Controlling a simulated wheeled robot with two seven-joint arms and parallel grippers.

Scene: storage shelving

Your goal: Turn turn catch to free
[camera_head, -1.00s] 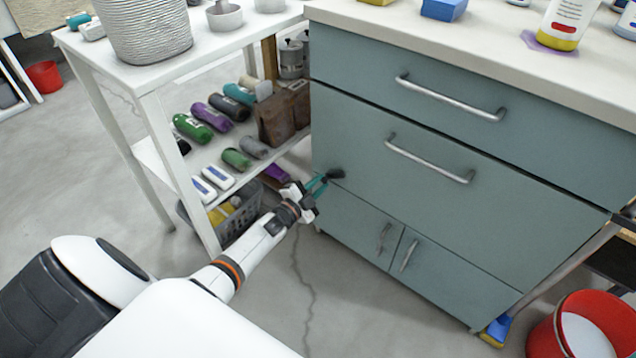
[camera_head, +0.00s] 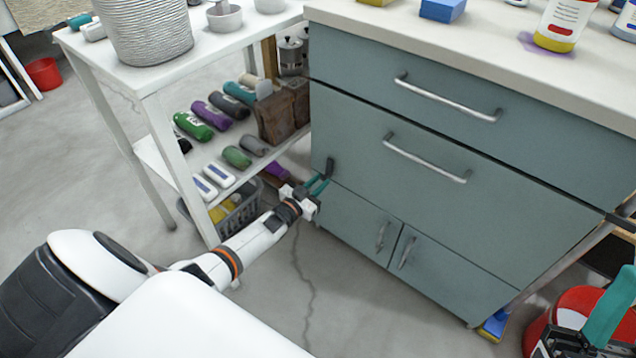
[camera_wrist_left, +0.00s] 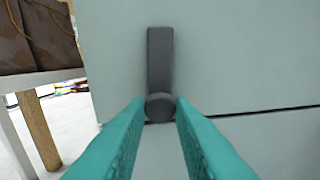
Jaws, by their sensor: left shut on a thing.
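The turn catch (camera_head: 328,169) is a dark grey lever on the teal-grey cabinet front (camera_head: 430,200), near its left edge by the seam above the lower doors. It stands upright, also in the left wrist view (camera_wrist_left: 160,58), with its round pivot at the lower end. My left gripper (camera_head: 321,184) has its teal fingers on either side of the pivot end, shut on the catch. The left wrist view shows these fingers (camera_wrist_left: 160,106) flanking the round knob. Part of my right gripper (camera_head: 606,312) shows at the lower right edge, away from the catch; its finger gap is not clear.
A white shelf unit (camera_head: 150,105) with bottles and a basket (camera_head: 238,212) stands close left of the cabinet. Drawer handles (camera_head: 428,160) and door handles (camera_head: 381,236) stick out from the front. A red bucket (camera_head: 537,330) stands at lower right.

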